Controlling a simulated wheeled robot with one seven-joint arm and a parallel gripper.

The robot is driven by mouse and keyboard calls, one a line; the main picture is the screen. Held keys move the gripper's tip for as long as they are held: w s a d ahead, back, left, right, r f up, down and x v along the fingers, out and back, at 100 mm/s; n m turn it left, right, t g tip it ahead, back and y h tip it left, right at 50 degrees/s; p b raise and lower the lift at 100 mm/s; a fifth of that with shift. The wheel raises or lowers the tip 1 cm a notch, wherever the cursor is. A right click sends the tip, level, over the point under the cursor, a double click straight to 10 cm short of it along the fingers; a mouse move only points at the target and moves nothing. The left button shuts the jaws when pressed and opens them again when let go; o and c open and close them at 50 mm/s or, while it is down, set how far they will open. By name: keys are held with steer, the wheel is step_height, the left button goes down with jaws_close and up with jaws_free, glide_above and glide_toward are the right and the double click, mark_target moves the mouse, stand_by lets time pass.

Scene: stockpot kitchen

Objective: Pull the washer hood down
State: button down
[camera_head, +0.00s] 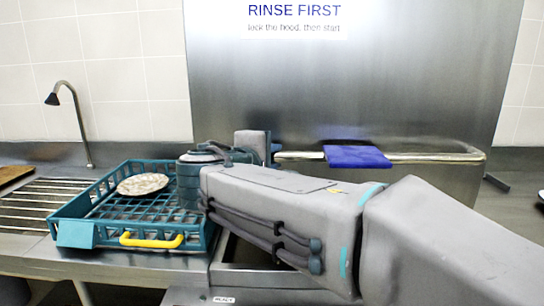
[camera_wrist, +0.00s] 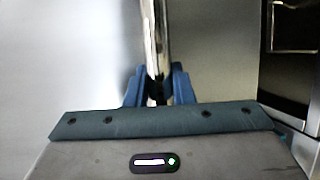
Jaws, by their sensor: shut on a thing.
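The washer's steel front (camera_head: 440,180) stands behind my arm, with a long pale bar handle (camera_head: 435,157) running across it. I take this to be the hood and its handle. My gripper (camera_head: 276,151) is at the left end of the bar, mostly hidden behind my wrist in the head view. In the wrist view the blue fingers (camera_wrist: 158,88) are shut around the shiny bar (camera_wrist: 155,40), one on each side. My arm hides much of the washer's lower front, so I cannot tell how far down the hood is.
A blue cloth (camera_head: 357,157) hangs over the bar to the right of my gripper. A teal rack (camera_head: 82,205) with a speckled plate (camera_head: 143,184) and yellow handle stands on the left counter. A tap (camera_head: 78,120) rises behind it. A steel panel (camera_head: 350,85) reads "RINSE FIRST".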

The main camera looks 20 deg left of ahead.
step_height(320, 180, down, 18)
steer(key=b, duration=1.5)
steer(key=shift+f, duration=0.35)
steer(key=c, duration=1.3)
jaws_free()
steer(key=shift+o, duration=0.2)
steer(key=shift+r, duration=0.15)
steer(key=p+v, duration=0.1)
steer(key=v, duration=1.3)
steer(key=shift+p, duration=0.35)
steer(key=shift+w, duration=0.1)
